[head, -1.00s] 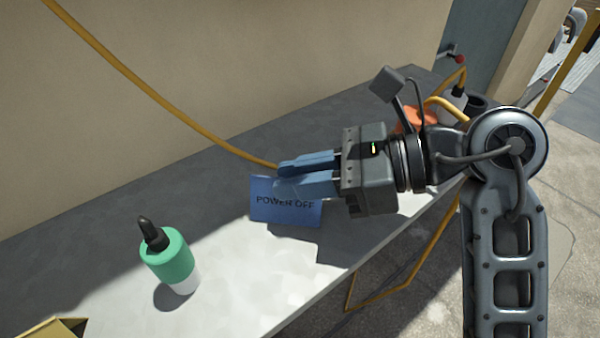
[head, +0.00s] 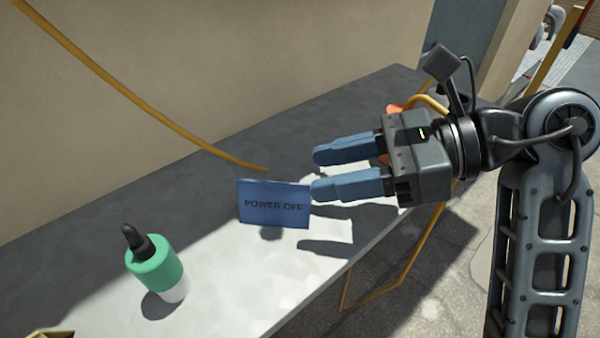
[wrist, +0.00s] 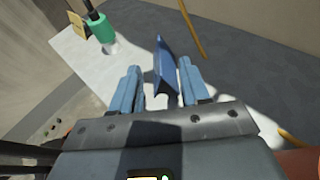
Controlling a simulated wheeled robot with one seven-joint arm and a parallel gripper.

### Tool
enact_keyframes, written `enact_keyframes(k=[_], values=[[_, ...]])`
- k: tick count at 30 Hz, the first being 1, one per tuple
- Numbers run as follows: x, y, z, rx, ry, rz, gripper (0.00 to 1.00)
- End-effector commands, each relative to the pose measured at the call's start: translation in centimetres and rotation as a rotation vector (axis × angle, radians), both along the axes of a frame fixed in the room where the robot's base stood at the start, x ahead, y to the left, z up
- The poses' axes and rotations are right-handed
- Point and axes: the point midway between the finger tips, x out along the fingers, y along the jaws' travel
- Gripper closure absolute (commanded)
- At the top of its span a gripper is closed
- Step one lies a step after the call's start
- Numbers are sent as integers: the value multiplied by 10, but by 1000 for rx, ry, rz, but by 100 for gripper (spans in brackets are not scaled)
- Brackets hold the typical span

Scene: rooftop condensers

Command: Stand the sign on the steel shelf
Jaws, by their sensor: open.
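The blue sign (head: 274,204), lettered POWER OFF, stands on the grey shelf (head: 210,245) with its lettered face toward the head camera. My gripper (head: 316,172) is open, just right of the sign, with its blue fingers pointing left. In the head view the nearer fingertip is close to the sign's right edge; I cannot tell if they touch. In the wrist view the sign (wrist: 166,68) is seen edge-on, ahead of and between the two open fingers (wrist: 156,80). Nothing is held. The sign's foot is hard to make out.
A green and white bottle with a black nozzle (head: 155,262) stands left of the sign. A yellow cable (head: 150,95) hangs along the wall.

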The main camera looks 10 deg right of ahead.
Motion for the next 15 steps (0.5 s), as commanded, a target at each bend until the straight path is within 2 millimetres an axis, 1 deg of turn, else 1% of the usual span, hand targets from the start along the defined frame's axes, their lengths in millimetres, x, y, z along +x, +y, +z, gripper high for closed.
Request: enact_keyframes(k=[1,6,10,15], values=[[-1,-11,3,0,-2,-6,54],[-7,-38,13,-1,-2,-3,54],[-9,-50,18,-1,0,-1,54],[-11,-56,21,0,0,0,54]])
